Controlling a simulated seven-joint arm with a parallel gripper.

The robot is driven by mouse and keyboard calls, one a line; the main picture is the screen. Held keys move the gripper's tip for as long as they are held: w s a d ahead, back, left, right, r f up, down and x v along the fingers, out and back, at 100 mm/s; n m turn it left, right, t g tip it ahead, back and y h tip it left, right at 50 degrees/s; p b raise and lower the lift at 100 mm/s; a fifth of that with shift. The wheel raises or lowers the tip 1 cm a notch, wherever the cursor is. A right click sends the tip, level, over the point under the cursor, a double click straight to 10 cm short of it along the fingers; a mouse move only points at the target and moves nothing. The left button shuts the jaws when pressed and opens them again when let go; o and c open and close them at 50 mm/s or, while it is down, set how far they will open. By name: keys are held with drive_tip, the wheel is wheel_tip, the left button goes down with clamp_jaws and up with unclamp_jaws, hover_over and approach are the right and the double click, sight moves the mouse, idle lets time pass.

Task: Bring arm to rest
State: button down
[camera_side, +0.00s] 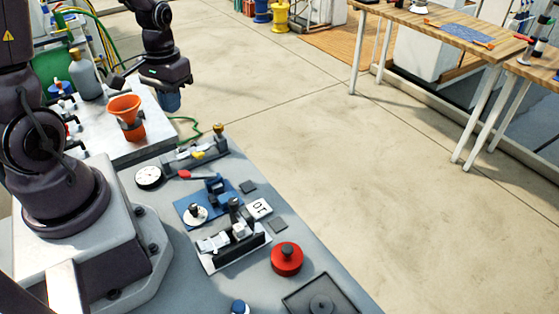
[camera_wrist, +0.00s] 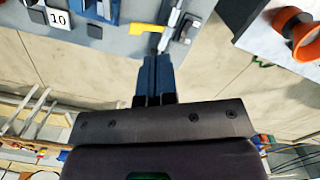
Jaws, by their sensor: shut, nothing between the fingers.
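My gripper (camera_side: 170,102) hangs from my arm at the upper left of the side view, beyond the workbench and to the right of the orange funnel. In the wrist view its blue fingers (camera_wrist: 156,58) are together with nothing between them. They point at the bench edge, with a yellow part (camera_wrist: 142,29) just beyond the tips in the picture. The fingers look clear of the bench fixtures, but their exact height cannot be told.
Open floor (camera_side: 350,170) lies right of the bench.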

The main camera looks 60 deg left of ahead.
drive_tip(key=s+d+r+m+t, duration=0.2)
drive_tip(key=d+r+m+t, duration=0.3)
drive_tip(key=d+r, duration=1)
wheel_tip(320, 180, up, 2)
drive_tip(key=shift+s+r+m+t, duration=0.25)
drive_tip(key=shift+s+m+t, duration=0.15)
drive_tip(key=shift+t, duration=0.2)
